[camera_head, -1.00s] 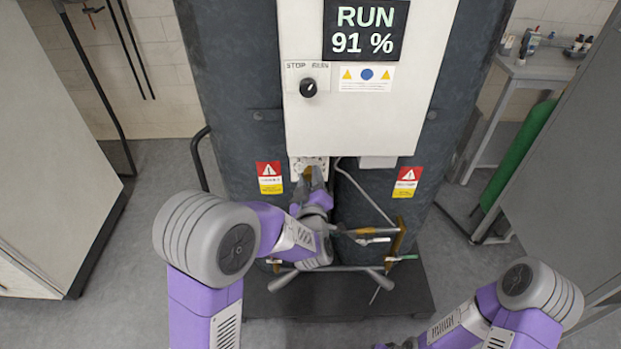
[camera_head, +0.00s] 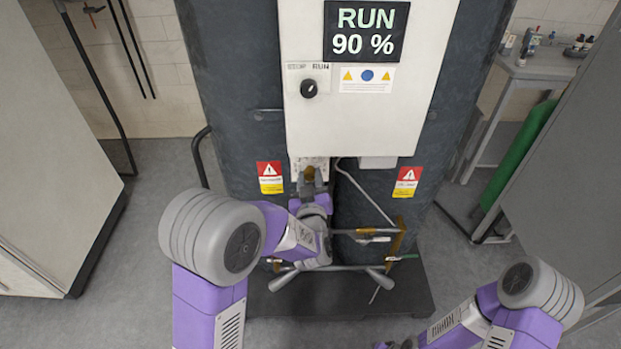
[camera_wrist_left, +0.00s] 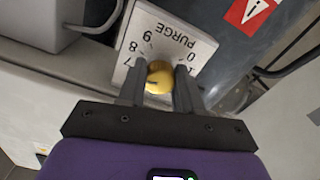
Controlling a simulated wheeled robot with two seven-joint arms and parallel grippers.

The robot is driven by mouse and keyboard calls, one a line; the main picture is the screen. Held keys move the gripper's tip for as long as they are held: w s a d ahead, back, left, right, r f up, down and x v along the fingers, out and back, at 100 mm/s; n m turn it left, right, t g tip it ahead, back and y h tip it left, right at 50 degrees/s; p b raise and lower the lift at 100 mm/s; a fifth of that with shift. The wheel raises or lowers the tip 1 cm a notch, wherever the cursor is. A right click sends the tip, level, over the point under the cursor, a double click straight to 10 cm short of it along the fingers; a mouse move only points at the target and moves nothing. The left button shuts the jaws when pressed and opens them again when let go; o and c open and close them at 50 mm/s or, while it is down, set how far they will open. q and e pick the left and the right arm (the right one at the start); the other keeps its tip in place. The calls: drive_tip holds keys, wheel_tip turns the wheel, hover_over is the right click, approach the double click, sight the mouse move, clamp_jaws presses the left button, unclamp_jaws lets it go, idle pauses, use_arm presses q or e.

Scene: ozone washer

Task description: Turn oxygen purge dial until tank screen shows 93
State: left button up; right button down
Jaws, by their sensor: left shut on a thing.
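The tank screen (camera_head: 365,31) at the top of the white control box reads RUN 90 %. The yellow purge dial (camera_wrist_left: 159,77) sits on a white plate (camera_wrist_left: 178,38) marked PURGE with numbers around it, which appears upside down in the left wrist view. My left gripper (camera_wrist_left: 160,90) is shut on the dial, with one finger on each side of it. In the head view my left gripper (camera_head: 312,180) is below the control box and partly covers the dial. My right arm shows at the lower right, but its gripper fingers cannot be made out.
A black STOP/RUN knob (camera_head: 308,88) is on the control box above my left gripper. Dark tanks stand on both sides. Pipes and valves (camera_head: 372,236) are just right of my left wrist. A green cylinder (camera_head: 518,155) stands at the right.

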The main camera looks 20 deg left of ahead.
use_arm(q)
drive_tip(key=o, duration=1)
drive_tip(key=shift+o, duration=0.2)
drive_tip(key=v, duration=0.7)
drive_tip(key=shift+s, duration=0.3)
drive_tip(key=shift+d, duration=0.1)
drive_tip(key=s+f+m+g+h, duration=0.1)
drive_tip(key=s+f+g+h, duration=0.25)
drive_tip(key=f, duration=0.85)
drive_tip(key=s+f+m+g+h, duration=0.2)
drive_tip(key=f+g, duration=0.3)
drive_tip(key=f, duration=0.8)
drive_tip(key=s+d+f+g+h, duration=0.2)
drive_tip(key=s+f+g, duration=0.2)
drive_tip(key=s, duration=0.4)
drive_tip(key=s+d+f+g+h, duration=0.1)
drive_tip(key=s+d+f+g, duration=0.1)
drive_tip(key=s+f+g, duration=0.2)
drive_tip(key=s+f, duration=0.3)
drive_tip(key=s, duration=0.1)
drive_tip(key=shift+m+h, duration=0.3)
drive_tip(key=shift+h, duration=0.05)
